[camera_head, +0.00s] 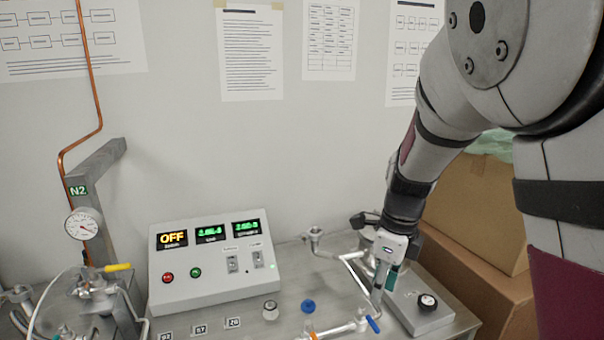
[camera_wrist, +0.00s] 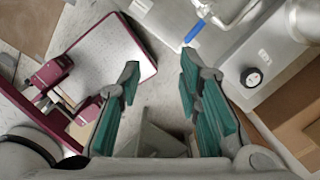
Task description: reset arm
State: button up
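The floor and a bench edge show beyond the fingers. The blue-handled valve (camera_head: 373,324) is close to the gripper in the head view. In the wrist view the blue handle (camera_wrist: 194,32) lies beyond the fingertips, apart from them.
A control box (camera_head: 212,260) with an "OFF" display stands on the bench (camera_head: 340,285). A blue cap (camera_head: 308,306) and a clear-topped knob (camera_head: 270,310) lie in front. Metal piping (camera_head: 352,265) runs near my gripper. Cardboard boxes (camera_head: 485,200) stand at right. A gauge (camera_head: 83,225) is at left.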

jog(key=s+d+r+n+t, duration=0.1)
jog(key=s+r+n+t, duration=0.1)
jog(key=s+r+n, duration=0.4)
jog(key=s+d+r+n+t+b, duration=0.1)
jog(key=s+r+n, duration=0.6)
jog(key=s+n, duration=0.7)
jog(key=d+n+t, duration=0.1)
jog(key=n+t, duration=0.1)
jog(key=n, duration=0.2)
jog(key=shift+s+n+h, duration=0.2)
jog(key=shift+n+h, duration=0.2)
jog(key=shift+r, duration=0.15)
